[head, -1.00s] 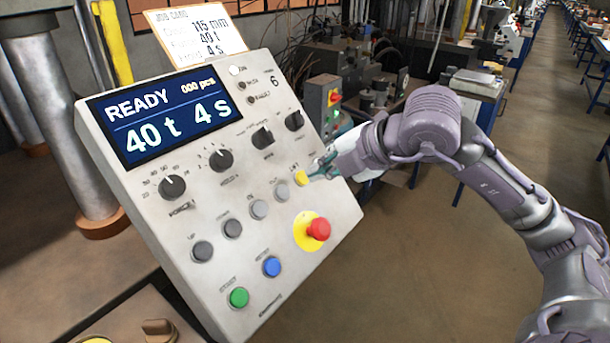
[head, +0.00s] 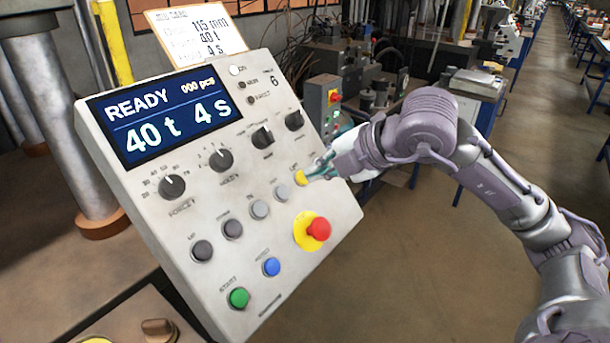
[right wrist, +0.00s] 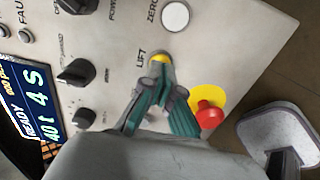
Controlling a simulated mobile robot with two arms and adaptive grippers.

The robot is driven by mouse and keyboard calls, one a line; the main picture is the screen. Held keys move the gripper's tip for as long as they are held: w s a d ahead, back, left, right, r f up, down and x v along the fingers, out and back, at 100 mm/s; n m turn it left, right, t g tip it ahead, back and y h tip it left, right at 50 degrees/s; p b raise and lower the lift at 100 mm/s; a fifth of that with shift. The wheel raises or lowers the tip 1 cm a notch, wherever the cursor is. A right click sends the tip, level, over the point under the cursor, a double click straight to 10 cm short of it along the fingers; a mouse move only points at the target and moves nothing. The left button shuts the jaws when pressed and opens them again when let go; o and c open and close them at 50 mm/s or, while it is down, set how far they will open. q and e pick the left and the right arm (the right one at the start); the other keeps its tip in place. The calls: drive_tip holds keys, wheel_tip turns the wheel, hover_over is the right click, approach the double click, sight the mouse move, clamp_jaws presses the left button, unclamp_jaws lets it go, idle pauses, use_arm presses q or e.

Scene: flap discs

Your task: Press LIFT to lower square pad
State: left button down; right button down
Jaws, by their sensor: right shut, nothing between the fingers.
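The yellow LIFT button (head: 301,178) sits on the upper right part of the sloped control panel. It also shows in the right wrist view (right wrist: 160,58), beside the word LIFT. My right gripper (head: 314,174) is shut and empty, with its teal fingertips at the button. In the right wrist view the closed fingertips (right wrist: 161,68) partly cover the button; whether they touch it I cannot tell. The display (head: 165,115) reads READY, 40 t, 4 s and 000 pcs. My left gripper is out of view.
A red emergency stop (head: 319,229) on a yellow disc sits just below the LIFT button. Grey buttons, a blue button (head: 271,266), a green button (head: 239,298) and several black knobs share the panel. A job card (head: 196,32) stands above it.

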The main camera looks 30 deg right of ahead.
drive_tip(key=shift+x, duration=0.95)
idle(0.6)
drive_tip(key=b+v, duration=0.1)
drive_tip(key=v, duration=0.7)
drive_tip(key=shift+b, duration=0.35)
idle(0.3)
drive_tip(key=shift+f, duration=0.1)
idle(0.4)
